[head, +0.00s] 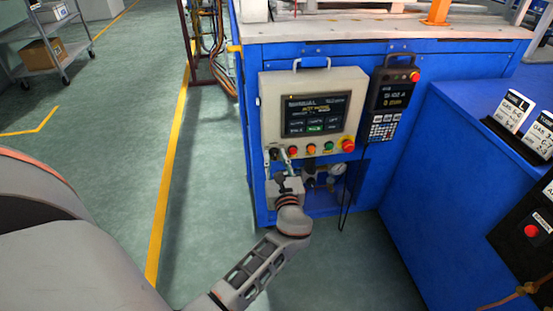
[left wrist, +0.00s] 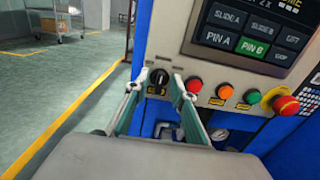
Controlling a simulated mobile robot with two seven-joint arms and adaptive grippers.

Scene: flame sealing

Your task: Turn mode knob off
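The mode knob (left wrist: 158,77) is a small black rotary knob with a light pointer mark, at the lower left of the beige control panel (head: 353,83). In the left wrist view it shows between the two fingers of my left gripper (left wrist: 157,88), with a gap on each side. The fingers are open and hold nothing. In the head view my left gripper (head: 284,156) reaches up to the panel's lower left corner, and the knob is partly hidden there. Whether the fingertips lie beside the knob or short of it, I cannot tell. My right gripper is not in view.
Right of the knob are a red button (left wrist: 195,84), an orange button (left wrist: 224,90), a green button (left wrist: 252,96) and a red emergency stop (left wrist: 286,104). A handheld pendant (head: 390,95) hangs to the right. A pressure gauge (head: 337,169) and fittings sit below the panel. Open floor lies left.

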